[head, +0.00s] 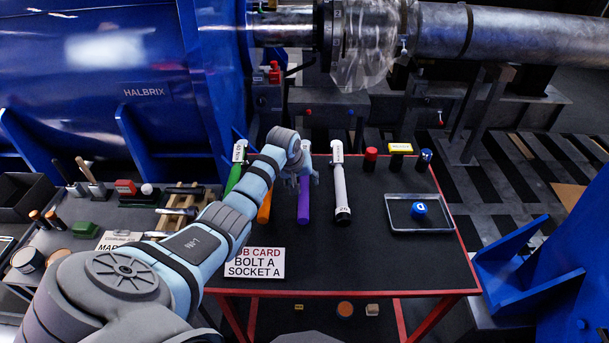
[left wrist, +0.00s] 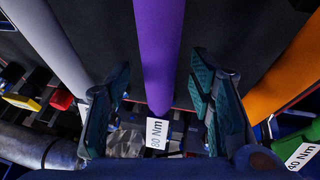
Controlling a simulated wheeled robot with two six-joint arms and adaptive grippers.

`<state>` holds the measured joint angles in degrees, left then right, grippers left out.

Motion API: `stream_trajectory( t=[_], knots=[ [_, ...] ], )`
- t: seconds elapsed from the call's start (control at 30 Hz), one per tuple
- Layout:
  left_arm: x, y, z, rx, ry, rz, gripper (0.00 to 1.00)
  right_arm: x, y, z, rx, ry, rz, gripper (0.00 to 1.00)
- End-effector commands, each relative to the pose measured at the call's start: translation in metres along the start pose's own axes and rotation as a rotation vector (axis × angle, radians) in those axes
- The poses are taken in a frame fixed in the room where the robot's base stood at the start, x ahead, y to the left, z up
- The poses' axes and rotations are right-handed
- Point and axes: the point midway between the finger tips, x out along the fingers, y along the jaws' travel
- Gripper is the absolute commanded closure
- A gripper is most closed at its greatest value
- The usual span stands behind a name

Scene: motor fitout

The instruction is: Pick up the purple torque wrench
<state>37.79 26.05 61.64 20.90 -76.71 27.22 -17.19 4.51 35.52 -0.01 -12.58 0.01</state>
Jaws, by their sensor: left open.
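The purple torque wrench (head: 303,206) lies on the dark table top between the orange and white wrenches, with its label end pointing to the back. My left gripper (head: 303,176) is over its upper part and hides some of it in the head view. In the left wrist view the purple torque wrench (left wrist: 157,45) runs between the two open fingers of my left gripper (left wrist: 158,95), with no clear contact on either side. Its tag reads 80 Nm. My right gripper is not in view.
A green wrench (head: 235,178), an orange wrench (head: 264,211) and a white wrench (head: 341,190) lie alongside. A clear tray (head: 440,228) with a blue round piece is at the right. A job card (head: 254,263) reads bolt A, socket A. Red, yellow and blue pieces stand at the back right.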

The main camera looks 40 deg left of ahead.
Motion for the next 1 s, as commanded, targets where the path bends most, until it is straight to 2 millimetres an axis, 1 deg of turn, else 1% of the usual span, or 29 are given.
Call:
stream_trajectory(
  t=[0.03, 0.1, 0.43, 1.0],
  knots=[
    [0.0116, -0.0001, 0.0018, 0.000, -0.001, 0.001, 0.51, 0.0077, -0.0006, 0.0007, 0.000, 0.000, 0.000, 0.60],
    [0.0173, -0.0004, 0.0014, 0.000, 0.000, 0.000, 0.51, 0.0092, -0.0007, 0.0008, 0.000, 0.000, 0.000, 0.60],
    [0.0161, -0.0001, 0.0005, 0.002, 0.001, 0.000, 0.51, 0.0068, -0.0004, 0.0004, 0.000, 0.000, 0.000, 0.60],
    [0.0204, -0.0008, 0.0025, 0.002, 0.001, 0.000, 0.51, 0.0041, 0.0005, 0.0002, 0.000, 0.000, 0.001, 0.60]
  ],
)
